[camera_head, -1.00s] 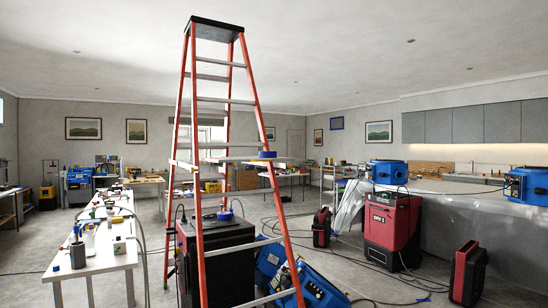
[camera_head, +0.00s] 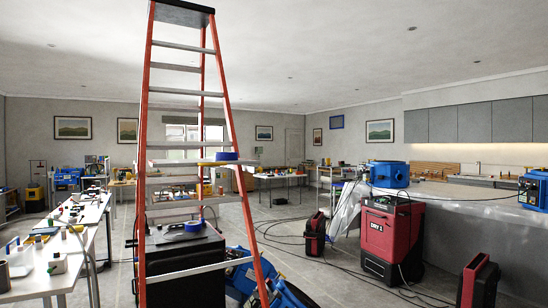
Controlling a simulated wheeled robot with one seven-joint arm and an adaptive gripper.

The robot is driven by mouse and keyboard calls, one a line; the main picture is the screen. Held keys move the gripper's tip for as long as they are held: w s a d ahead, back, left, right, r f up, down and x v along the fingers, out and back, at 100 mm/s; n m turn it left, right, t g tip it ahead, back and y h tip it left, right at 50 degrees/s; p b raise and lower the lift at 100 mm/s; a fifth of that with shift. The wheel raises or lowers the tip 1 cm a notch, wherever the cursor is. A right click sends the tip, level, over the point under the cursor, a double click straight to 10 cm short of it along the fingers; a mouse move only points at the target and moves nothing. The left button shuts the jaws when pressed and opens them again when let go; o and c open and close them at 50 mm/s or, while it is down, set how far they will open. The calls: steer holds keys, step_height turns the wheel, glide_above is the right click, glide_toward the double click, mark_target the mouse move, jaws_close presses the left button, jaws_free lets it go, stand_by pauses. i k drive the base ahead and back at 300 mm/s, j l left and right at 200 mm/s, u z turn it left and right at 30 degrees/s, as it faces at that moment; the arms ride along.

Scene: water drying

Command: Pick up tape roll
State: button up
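A blue tape roll (camera_head: 226,156) sits at the right end of a step or small shelf on the orange stepladder (camera_head: 145,120). A second blue roll-like object (camera_head: 194,226) lies on top of the black machine (camera_head: 185,262) behind the ladder's lower rungs. The picture does not show clearly whether it is also tape. My gripper is not in view.
A white table (camera_head: 50,268) with several small items stands at the left. Blue machines (camera_head: 240,275) and hoses lie on the floor right of the ladder. A red dehumidifier (camera_head: 390,235) with a blue unit (camera_head: 389,174) stands farther right. Bare floor (camera_head: 330,275) shows between them.

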mark_target(218, 156)
steer(key=i+j, duration=0.1)
steer(key=i, duration=0.55)
steer(key=i+j+z, duration=0.1)
steer(key=i, duration=0.55)
steer(key=i+j+z, duration=0.1)
steer(key=i, duration=0.5)
